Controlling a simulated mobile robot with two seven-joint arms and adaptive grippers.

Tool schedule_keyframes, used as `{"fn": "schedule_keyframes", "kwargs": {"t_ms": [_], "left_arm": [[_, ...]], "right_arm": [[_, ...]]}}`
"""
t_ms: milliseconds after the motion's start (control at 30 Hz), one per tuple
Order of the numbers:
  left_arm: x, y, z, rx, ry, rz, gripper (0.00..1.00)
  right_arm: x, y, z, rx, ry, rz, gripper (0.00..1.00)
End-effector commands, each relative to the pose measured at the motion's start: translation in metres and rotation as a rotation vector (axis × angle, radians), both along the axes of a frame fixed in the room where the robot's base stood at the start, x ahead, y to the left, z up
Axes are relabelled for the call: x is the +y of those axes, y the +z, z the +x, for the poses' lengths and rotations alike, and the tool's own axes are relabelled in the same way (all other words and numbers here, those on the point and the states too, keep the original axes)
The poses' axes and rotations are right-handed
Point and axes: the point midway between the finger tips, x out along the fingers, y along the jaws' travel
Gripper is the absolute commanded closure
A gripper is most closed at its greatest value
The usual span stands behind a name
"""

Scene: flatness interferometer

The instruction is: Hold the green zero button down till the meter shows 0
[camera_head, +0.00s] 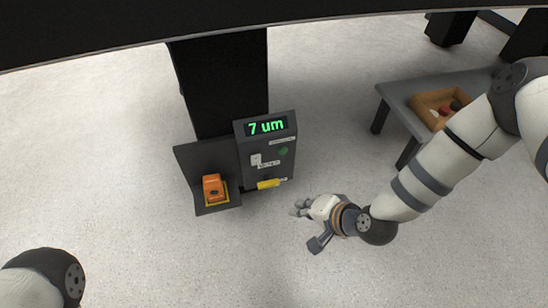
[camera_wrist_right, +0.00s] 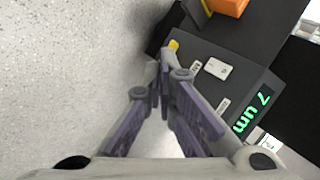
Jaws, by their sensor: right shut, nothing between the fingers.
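The meter (camera_head: 266,126) on the dark grey panel reads "7 um" in green digits; it also shows in the right wrist view (camera_wrist_right: 251,110). The green zero button (camera_head: 283,151) is a small green spot below the meter, on the right of the panel. I cannot make it out in the right wrist view. My right gripper (camera_head: 297,208) is shut and empty, below and to the right of the panel, apart from the button. Its fingertips also show in the right wrist view (camera_wrist_right: 164,84). My left gripper is out of view.
A white switch plate (camera_head: 256,160) and a yellow part (camera_head: 268,184) are on the panel. An orange block (camera_head: 213,188) sits on the dark ledge to its left. A grey table (camera_head: 396,98) at right bears a wooden tray (camera_head: 421,102). Floor around the panel is clear.

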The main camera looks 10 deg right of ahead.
Motion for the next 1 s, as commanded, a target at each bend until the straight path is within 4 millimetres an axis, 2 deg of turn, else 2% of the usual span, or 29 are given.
{"fn": "schedule_keyframes", "kwargs": {"t_ms": [33,100,200,333,667,767,1000], "left_arm": [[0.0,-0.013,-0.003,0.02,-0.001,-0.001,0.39],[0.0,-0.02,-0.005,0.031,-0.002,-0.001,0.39],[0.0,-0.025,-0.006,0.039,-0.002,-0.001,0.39],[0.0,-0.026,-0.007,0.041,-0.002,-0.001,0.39],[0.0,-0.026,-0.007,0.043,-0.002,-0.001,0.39],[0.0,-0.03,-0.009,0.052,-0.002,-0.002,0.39],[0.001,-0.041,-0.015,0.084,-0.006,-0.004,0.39]], "right_arm": [[-0.004,-0.015,0.014,-0.017,-0.025,0.011,1.0],[-0.009,-0.016,0.031,-0.047,-0.052,0.026,1.0],[-0.014,-0.015,0.047,-0.076,-0.078,0.041,1.0],[-0.016,-0.012,0.054,-0.09,-0.089,0.047,1.0],[-0.016,-0.011,0.057,-0.092,-0.088,0.046,1.0],[-0.015,-0.013,0.066,-0.092,-0.085,0.046,1.0],[-0.014,-0.015,0.102,-0.091,-0.086,0.045,1.0]]}}
